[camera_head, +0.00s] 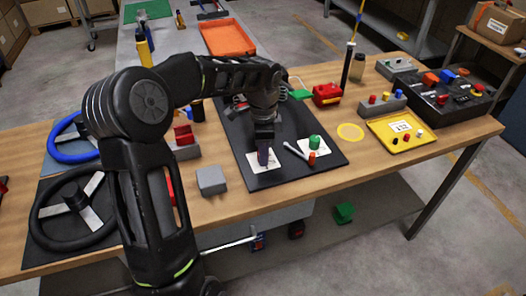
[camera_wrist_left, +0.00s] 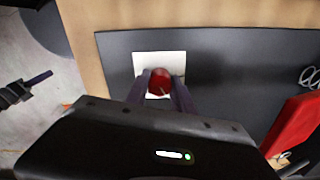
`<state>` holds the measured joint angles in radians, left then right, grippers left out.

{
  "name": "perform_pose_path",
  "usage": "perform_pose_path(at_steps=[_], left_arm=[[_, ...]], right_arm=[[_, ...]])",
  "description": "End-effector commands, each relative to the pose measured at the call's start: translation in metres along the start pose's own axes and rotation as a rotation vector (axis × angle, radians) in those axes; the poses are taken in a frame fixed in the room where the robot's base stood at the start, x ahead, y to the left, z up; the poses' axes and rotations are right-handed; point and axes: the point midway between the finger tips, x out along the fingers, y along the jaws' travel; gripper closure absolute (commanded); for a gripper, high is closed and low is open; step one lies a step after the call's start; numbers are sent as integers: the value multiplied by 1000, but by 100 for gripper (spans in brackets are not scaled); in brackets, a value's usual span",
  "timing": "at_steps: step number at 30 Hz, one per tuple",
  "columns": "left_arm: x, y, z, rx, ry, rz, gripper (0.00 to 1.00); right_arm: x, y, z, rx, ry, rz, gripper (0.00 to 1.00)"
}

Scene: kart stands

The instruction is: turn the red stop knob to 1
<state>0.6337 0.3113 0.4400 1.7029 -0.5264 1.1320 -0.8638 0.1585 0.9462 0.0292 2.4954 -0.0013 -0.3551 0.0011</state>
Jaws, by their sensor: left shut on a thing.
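The red stop knob (camera_wrist_left: 160,81) is a round red knob on a white square plate (camera_wrist_left: 143,62) on the dark mat, seen in the left wrist view. My left gripper (camera_wrist_left: 161,83) points down over it with its two fingers shut on the knob's sides. In the head view my left gripper (camera_head: 264,157) stands over the plate (camera_head: 259,166) near the mat's front edge, and it hides the knob. I cannot read the knob's marks. My right gripper (camera_wrist_left: 38,79) shows as a dark shape at the left edge of the left wrist view, over the floor, apart from the knob.
A green knob (camera_head: 315,142) on a second white plate (camera_head: 328,154) stands to the right on the mat (camera_head: 273,180), with a light lever beside it. A grey block (camera_head: 212,180) lies left of the mat. Further right are a red box (camera_head: 327,94) and a yellow tray (camera_head: 427,136).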

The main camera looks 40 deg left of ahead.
Motion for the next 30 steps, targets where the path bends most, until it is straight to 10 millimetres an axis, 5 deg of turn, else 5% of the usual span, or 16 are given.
perform_pose_path(at_steps=[17, 30], left_arm=[[0, 0, 0, -73, 0, 1, 100], [1, 0, -1, -392, -1, 0, 100]], right_arm=[[2, 1, 0, 0, 0, 0, 100], [9, 4, 0, 0, 1, 0, 100]])
